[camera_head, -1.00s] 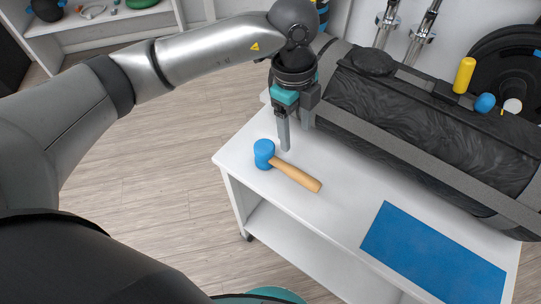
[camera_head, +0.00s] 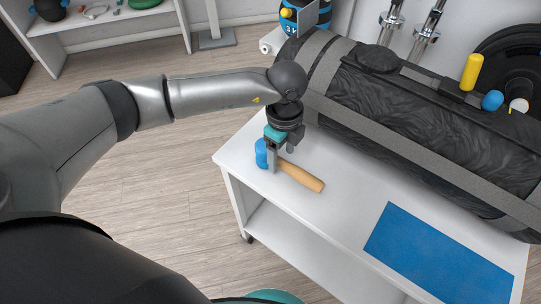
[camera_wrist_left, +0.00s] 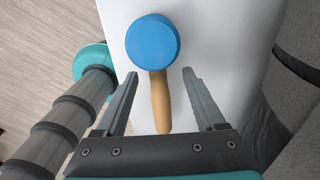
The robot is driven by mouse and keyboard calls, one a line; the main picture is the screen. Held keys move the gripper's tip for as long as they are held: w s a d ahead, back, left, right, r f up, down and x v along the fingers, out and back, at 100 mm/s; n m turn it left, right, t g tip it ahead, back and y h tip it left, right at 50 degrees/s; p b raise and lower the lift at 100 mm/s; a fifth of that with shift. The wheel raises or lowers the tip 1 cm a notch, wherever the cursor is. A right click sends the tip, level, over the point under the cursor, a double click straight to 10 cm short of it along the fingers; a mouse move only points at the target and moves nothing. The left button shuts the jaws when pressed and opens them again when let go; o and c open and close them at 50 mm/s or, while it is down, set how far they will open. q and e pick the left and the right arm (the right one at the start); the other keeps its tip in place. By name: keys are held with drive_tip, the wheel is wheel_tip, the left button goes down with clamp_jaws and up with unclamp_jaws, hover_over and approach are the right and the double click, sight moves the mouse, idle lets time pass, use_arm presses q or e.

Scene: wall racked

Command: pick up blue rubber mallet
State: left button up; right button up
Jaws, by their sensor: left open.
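The blue rubber mallet has a blue head and a light wooden handle. It lies on the white table, near the table's left corner, in the head view (camera_head: 302,177). My left gripper (camera_head: 280,168) is above the mallet, at the place where head and handle meet, and hides part of it. In the left wrist view the blue head (camera_wrist_left: 152,42) is just beyond the fingertips, and the handle runs back between the two open fingers (camera_wrist_left: 160,76). The fingers look apart from the handle on both sides. My right gripper is not in view.
A large black bag with grey straps (camera_head: 420,125) lies along the back of the white table (camera_head: 340,215). A blue mat (camera_head: 440,258) lies at the front right. A yellow cylinder (camera_head: 472,71) and a blue round piece (camera_head: 492,100) show behind the bag. A white shelf (camera_head: 100,32) stands far left.

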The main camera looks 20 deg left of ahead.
sight(280, 159)
use_arm(q)
wheel_tip(280, 159, down, 3)
drive_tip(key=shift+s+a+f, duration=0.1)
drive_tip(key=shift+a+f, duration=0.05)
drive_tip(key=shift+c, duration=0.2)
clamp_jaws()
idle(0.3)
idle(0.4)
